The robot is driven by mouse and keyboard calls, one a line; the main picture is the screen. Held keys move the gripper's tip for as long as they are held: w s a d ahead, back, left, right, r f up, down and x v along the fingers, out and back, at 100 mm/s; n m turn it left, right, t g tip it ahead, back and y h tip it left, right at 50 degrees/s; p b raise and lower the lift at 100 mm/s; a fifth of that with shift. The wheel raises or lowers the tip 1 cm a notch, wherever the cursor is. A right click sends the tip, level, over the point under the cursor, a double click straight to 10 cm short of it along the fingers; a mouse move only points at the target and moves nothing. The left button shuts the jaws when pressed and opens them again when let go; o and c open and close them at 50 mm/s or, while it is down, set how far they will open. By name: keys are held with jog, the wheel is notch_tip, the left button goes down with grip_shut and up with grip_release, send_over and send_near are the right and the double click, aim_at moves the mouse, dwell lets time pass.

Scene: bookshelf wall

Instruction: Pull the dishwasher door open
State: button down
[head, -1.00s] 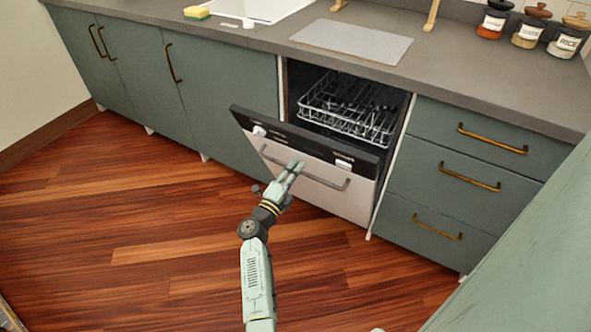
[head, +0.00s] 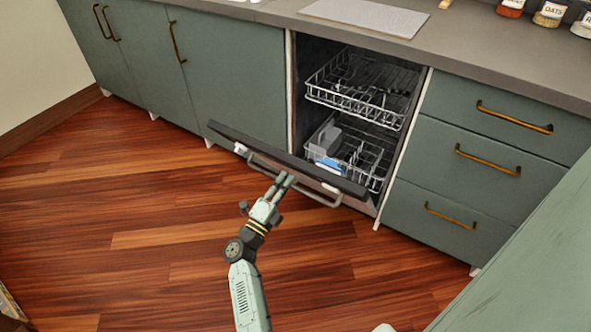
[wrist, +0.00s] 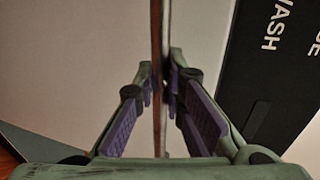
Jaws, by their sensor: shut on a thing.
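The dishwasher door (head: 268,153) is tilted outward and well down, leaving the cavity open. A metal bar handle (head: 318,194) runs along its front face. The upper rack (head: 365,100) and lower rack (head: 365,160) show inside the dishwasher.
Green drawers (head: 475,170) with brass handles stand to the right of the dishwasher. Green cabinets (head: 235,85) stand to the left. The grey countertop (head: 470,55) holds a mat (head: 365,15) and jars (head: 551,12). The wood floor (head: 130,215) in front is clear.

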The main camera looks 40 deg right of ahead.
jog(key=shift+s+a+f, duration=0.25)
jog(key=shift+a+f, duration=0.3)
jog(key=shift+a, duration=0.05)
jog(key=shift+s+a+f, duration=0.2)
jog(key=shift+a+f, duration=0.35)
jog(key=c, duration=1.7)
grip_release()
jog(key=shift+r, duration=0.1)
jog(key=shift+o, duration=0.2)
jog(key=s+a, duration=0.2)
jog(key=a, duration=0.4)
jog(key=s+a+f, duration=0.1)
jog(key=s+a, duration=0.2)
jog(key=a, duration=0.4)
jog(key=shift+s+a, duration=0.3)
jog(key=shift+s, duration=0.05)
